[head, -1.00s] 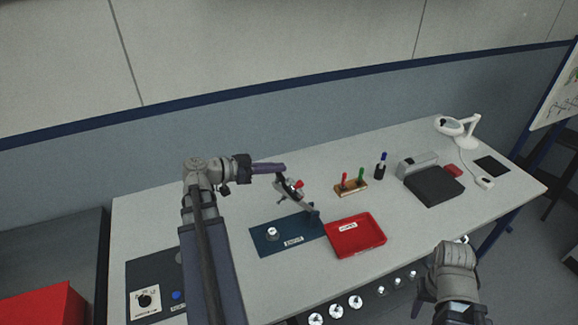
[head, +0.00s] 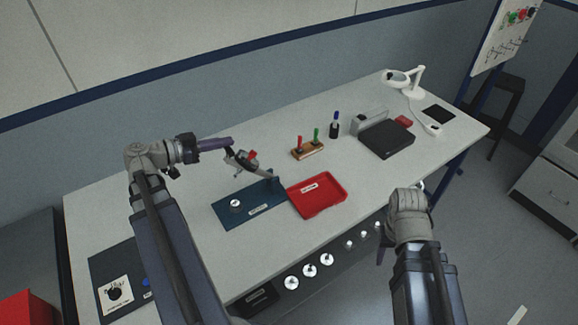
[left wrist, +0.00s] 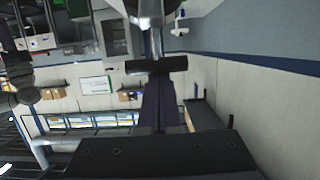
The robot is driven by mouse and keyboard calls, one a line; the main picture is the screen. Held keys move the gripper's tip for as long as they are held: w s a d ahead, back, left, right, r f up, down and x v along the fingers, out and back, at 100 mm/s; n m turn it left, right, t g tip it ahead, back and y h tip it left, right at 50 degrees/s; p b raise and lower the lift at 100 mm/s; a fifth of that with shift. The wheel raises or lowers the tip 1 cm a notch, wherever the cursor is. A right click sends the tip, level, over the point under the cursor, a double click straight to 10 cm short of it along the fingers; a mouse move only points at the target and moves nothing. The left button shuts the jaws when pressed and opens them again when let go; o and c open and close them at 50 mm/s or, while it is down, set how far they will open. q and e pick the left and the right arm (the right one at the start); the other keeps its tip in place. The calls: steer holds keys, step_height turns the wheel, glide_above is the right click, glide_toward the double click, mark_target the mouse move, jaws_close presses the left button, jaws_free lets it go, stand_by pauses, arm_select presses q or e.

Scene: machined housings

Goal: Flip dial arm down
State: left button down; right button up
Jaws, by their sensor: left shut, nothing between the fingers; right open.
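The dial arm (head: 246,162) is a grey slanted arm with a red part near its top. It leans up to the left from a dark post on the blue mat (head: 225,212). My left gripper (head: 231,140) is shut and empty, its purple fingers just above the raised end of the arm; contact cannot be told. Its shut fingers also show in the left wrist view (left wrist: 158,105), where I cannot identify the dial arm with certainty. My right gripper (head: 382,252) is open, over the front table edge, mostly hidden by its wrist.
A red tray (head: 335,203) lies right of the blue mat. A wooden block (head: 310,152) with red and green pegs stands behind it, and a black box (head: 386,139) is further right. A round silver part (head: 235,205) sits on the mat.

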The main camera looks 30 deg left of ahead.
arm_select(q)
steer(key=w+d+r+g+y+p, duration=0.1)
steer(key=w+d+r+g+p, duration=0.15)
steer(key=w+d+p, duration=0.6)
steer(key=w+d+r+g+y+p, duration=0.1)
steer(key=w+d+g+y+p, duration=0.25)
steer(key=w, duration=0.85)
steer(key=s+a+r+h+p, duration=0.2)
steer(key=s+r+p, duration=0.4)
steer(key=r+p, duration=0.25)
steer(key=s+d+f+n+g+y+b, duration=0.2)
steer(key=s+d+f+b, duration=0.3)
steer(key=d+f, duration=0.3)
steer(key=s+d+f+n+g+y+b, duration=0.2)
steer(key=s+d+f+g+b, duration=0.2)
steer(key=s+d+f, duration=0.4)
steer(key=d+f+b, duration=0.1)
steer(key=d, duration=0.3)
steer(key=shift+s+d+f+n+y, duration=0.2)
steer(key=shift+d+f+n+y, duration=0.1)
steer(key=shift+d+n+y, duration=0.1)
